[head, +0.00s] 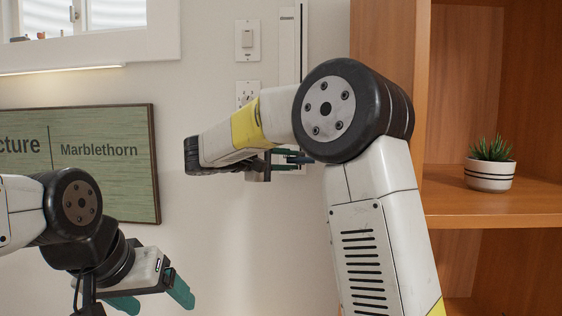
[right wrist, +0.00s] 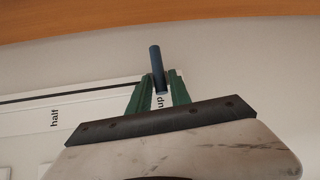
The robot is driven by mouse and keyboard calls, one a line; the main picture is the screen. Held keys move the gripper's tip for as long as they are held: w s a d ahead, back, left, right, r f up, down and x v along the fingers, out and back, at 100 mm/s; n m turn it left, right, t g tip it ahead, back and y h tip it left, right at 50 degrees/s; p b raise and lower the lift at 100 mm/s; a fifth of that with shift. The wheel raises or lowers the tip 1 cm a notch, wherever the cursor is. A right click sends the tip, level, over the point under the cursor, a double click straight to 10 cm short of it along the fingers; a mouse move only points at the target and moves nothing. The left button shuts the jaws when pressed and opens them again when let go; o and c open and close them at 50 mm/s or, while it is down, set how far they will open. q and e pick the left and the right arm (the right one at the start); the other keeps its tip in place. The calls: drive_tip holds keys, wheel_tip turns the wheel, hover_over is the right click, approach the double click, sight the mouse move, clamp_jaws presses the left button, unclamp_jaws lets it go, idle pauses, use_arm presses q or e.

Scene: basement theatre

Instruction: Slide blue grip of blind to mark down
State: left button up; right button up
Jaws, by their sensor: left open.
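The blue grip (right wrist: 155,62) is a short dark-blue bar, seen in the right wrist view at the end of a white track (right wrist: 90,105). The track has a dark slot and a "half" label; a second label, seemingly "up", is partly hidden by my fingers. My right gripper (right wrist: 162,77) has its green fingers on either side of the grip; whether they press on it is unclear. In the head view my right gripper (head: 284,158) is at the wall track (head: 290,55), mostly behind my arm. My left gripper (head: 152,298) is open and empty, low at left. The "down" mark is not visible.
A light switch (head: 247,39) and an outlet (head: 247,93) are on the wall left of the track. A framed green sign (head: 105,175) hangs at left under a window (head: 85,45). A wooden shelf (head: 455,208) with a potted plant (head: 490,175) stands at right.

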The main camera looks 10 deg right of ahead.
clamp_jaws()
idle(1.2)
